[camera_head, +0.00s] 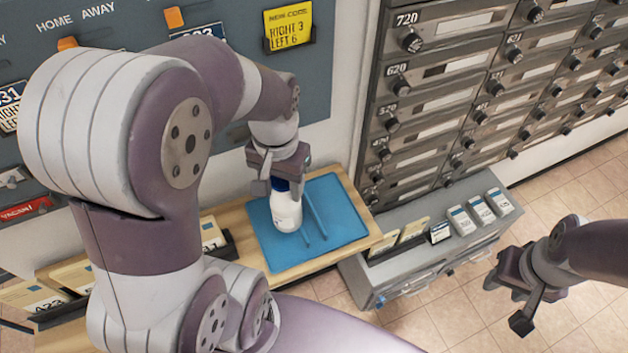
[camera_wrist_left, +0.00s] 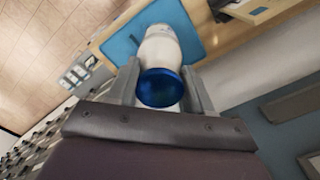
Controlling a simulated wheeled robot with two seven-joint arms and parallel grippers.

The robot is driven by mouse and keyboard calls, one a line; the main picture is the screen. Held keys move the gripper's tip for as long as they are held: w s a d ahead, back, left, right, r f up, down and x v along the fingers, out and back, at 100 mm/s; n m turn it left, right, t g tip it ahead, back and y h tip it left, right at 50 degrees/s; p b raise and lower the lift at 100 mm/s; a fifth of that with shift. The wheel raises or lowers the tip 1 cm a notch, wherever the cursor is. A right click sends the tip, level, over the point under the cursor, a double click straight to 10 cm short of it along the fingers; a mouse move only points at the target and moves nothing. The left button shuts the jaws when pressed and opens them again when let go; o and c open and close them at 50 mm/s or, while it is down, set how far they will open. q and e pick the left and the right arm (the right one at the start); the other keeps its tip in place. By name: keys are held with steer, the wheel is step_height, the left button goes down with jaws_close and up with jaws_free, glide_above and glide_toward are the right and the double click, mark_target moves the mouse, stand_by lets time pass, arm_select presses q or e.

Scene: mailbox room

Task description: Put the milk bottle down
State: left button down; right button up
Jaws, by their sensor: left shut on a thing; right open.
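The milk bottle (camera_head: 286,212) is white with a blue cap and is upright, at the blue mat (camera_head: 262,243) on the wooden shelf. My left gripper (camera_head: 279,176) is above it, shut on its upper part near the cap. In the left wrist view the bottle (camera_wrist_left: 160,50) points away from me between the two fingers, with its blue cap (camera_wrist_left: 160,88) nearest. I cannot tell whether its base touches the mat. My right gripper (camera_head: 513,292) is open and empty at the right, over the tiled floor.
A blue stick-like item (camera_head: 314,215) lies on the mat to the right of the bottle. Card holders (camera_head: 213,236) stand on the shelf at left. A grey cabinet (camera_head: 405,268) with several cards and boxes is to the right. Metal mailboxes (camera_head: 440,80) rise behind it.

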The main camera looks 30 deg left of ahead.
arm_select(q)
steer(key=shift+w+f+p, duration=0.8)
steer(key=shift+w+f, duration=0.2)
steer(key=shift+w, duration=0.25)
steer(key=w+f+p, duration=0.2)
steer(key=w+f, duration=0.3)
steer(key=f, duration=0.2)
steer(key=shift+w+f, duration=0.25)
steer(key=shift+w, duration=0.05)
steer(key=c, duration=0.6)
jaws_free()
steer(key=shift+o, duration=0.6)
steer(key=shift+s+r, duration=0.1)
steer(key=shift+s, duration=0.15)
arm_select(e)
steer(key=r, duration=0.1)
steer(key=s+r, duration=0.1)
steer(key=r, duration=0.2)
steer(key=shift+s+r, duration=0.15)
steer(key=shift+s, duration=0.2)
